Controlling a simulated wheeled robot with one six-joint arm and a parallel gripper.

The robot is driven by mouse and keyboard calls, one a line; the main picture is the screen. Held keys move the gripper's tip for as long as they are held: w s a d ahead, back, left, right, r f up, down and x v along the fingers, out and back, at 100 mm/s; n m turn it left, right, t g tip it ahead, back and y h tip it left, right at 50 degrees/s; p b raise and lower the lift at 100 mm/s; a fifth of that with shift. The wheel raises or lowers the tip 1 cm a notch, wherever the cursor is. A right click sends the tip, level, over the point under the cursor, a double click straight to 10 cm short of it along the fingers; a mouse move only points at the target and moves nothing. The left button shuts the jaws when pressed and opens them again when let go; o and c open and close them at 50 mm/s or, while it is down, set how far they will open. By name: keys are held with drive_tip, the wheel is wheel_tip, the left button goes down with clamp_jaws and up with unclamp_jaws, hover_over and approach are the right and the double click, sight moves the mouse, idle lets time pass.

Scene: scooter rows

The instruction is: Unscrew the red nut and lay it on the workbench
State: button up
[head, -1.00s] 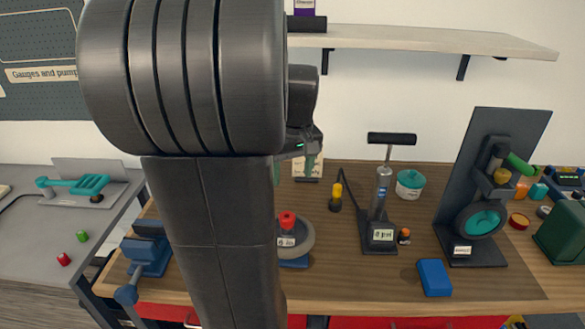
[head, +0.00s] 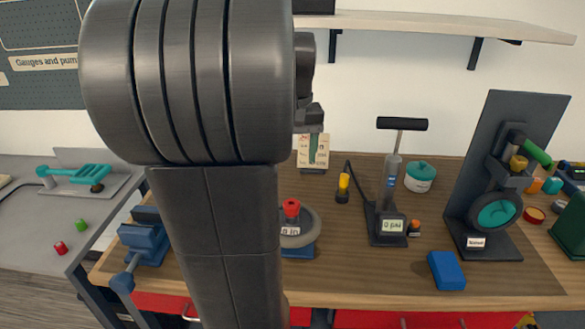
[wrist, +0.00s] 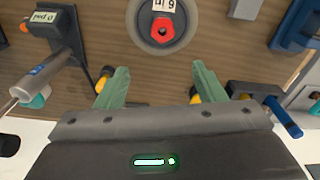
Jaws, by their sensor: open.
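A red nut (head: 291,208) sits on top of the hub of a grey wheel (head: 309,234) on a blue base. A label on the hub partly reads "in". In the wrist view the nut (wrist: 162,31) is near the top edge, inside the wheel's ring. My gripper (wrist: 159,69) is open and empty, its two green fingers apart. The nut lies beyond the fingertips, roughly centred between them and not touching. In the head view my arm hides part of the wheel's left side and most of the gripper. The wooden workbench (head: 360,280) carries the wheel.
A pump (head: 390,190), a blue block (head: 446,270), a teal-lidded jar (head: 420,177) and an upright stand (head: 500,180) are to the right. A blue vise (head: 143,243) is at left. A shelf (head: 440,23) overhangs the back. Bare wood lies in front of the pump.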

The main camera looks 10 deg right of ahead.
drive_tip(key=shift+g, duration=0.3)
drive_tip(key=f+b, duration=0.1)
drive_tip(key=f, duration=0.3)
drive_tip(key=f+b, duration=0.1)
drive_tip(key=f, duration=0.4)
drive_tip(key=f+b, duration=0.1)
drive_tip(key=f, duration=0.3)
drive_tip(key=shift+s+a+f+b, duration=0.15)
drive_tip(key=shift+s+a+b, duration=0.15)
drive_tip(key=shift+a+b, duration=0.05)
drive_tip(key=c, duration=1.1)
drive_tip(key=shift+o, duration=0.2)
drive_tip(key=n+p, duration=0.2)
drive_tip(key=n, duration=0.3)
drive_tip(key=shift+n, duration=0.3)
drive_tip(key=n+p, duration=0.1)
drive_tip(key=n, duration=0.4)
drive_tip(key=n+p, duration=0.1)
drive_tip(key=n, duration=0.4)
drive_tip(key=shift+n, duration=0.3)
drive_tip(key=n+p, duration=0.1)
drive_tip(key=n, duration=0.4)
drive_tip(key=shift+f+n, duration=0.1)
drive_tip(key=shift+n, duration=0.2)
